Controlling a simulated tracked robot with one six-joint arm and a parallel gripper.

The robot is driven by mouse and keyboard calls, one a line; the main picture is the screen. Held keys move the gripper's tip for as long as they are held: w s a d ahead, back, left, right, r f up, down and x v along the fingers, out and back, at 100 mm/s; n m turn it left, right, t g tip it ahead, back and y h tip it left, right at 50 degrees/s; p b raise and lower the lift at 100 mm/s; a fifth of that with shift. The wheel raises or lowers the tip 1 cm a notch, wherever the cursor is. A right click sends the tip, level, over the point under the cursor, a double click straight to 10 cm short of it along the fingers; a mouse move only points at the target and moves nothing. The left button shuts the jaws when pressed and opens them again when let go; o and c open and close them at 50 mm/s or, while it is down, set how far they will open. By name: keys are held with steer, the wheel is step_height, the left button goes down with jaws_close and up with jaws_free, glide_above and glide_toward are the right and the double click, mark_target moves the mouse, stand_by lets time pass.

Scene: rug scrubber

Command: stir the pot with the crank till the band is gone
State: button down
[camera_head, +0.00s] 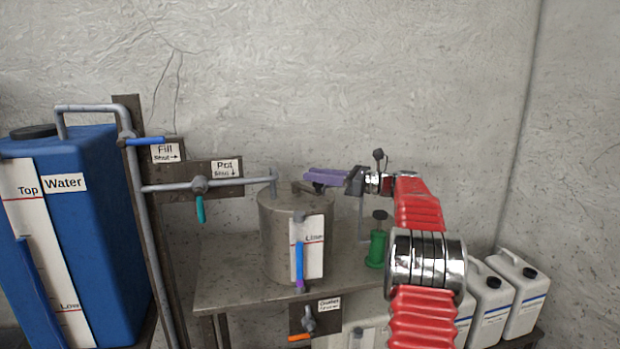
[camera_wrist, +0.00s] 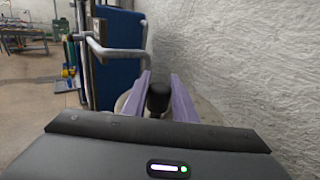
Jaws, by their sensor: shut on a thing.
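The grey metal pot (camera_head: 272,238) stands on a metal table. Its crank (camera_head: 304,187) is a dark arm on top of the lid. My gripper (camera_head: 314,178), with purple fingers, reaches in from the right above the lid and is shut on the crank's handle. In the wrist view the black knob of the crank (camera_wrist: 158,98) sits between the fingers (camera_wrist: 161,80). The fingers hide the handle in the head view. The gauge tube (camera_head: 299,262) on the pot's front is blue, with a short purple band (camera_head: 300,284) at the bottom. The gauge's card has a red line labelled "Line".
A blue water tank (camera_head: 100,240) stands left, with pipes, a blue-handled fill valve (camera_head: 145,141) and a teal-handled pot valve (camera_head: 200,208). An orange-handled outlet valve (camera_head: 299,337) is below the pot. A green pump-like bottle (camera_head: 376,249) and white jugs (camera_head: 525,295) are right.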

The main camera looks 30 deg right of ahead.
steer(key=shift+w+d+f, duration=0.1)
steer(key=shift+d+f, duration=0.05)
steer(key=c, duration=1.4)
jaws_free()
steer(key=shift+c, duration=0.2)
steer(key=v, duration=1.3)
steer(key=shift+s+d, duration=0.2)
steer(key=shift+s, duration=0.15)
steer(key=shift+c, duration=0.5)
